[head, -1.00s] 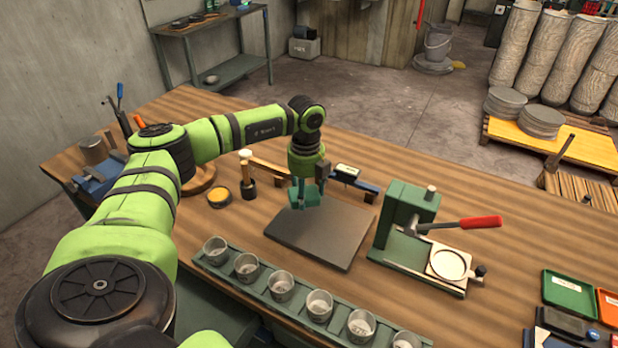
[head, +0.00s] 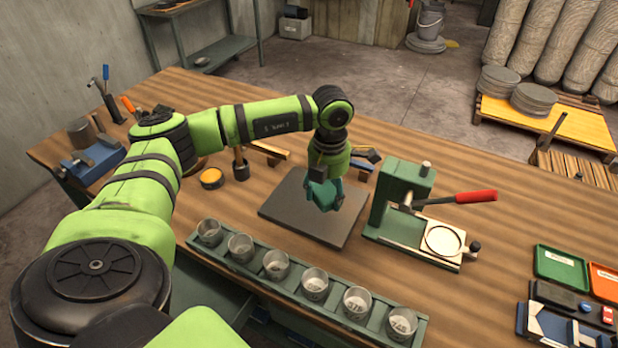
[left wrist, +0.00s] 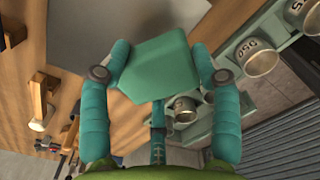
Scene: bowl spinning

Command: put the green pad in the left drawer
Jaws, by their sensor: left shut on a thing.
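My left gripper (head: 325,197) is over the dark grey plate (head: 305,222) on the workbench, pointing down. In the left wrist view its two teal fingers (left wrist: 158,75) are shut on the green pad (left wrist: 156,62), a flat teal-green block held between the fingertips. The pad is held above the bench. In the head view the pad is hard to tell from the teal fingers. A dark green cabinet part (head: 212,296) shows below the bench's front edge, partly hidden by my left arm; I cannot tell if it is the left drawer. My right gripper is not in view.
A green rack (head: 228,262) with several numbered cups runs along the front edge. A green press (head: 400,198) with a red handle stands right of the plate. A yellow-topped tin (head: 212,178) and a hammer (head: 240,165) are left of it. Green (head: 560,266) and orange trays lie far right.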

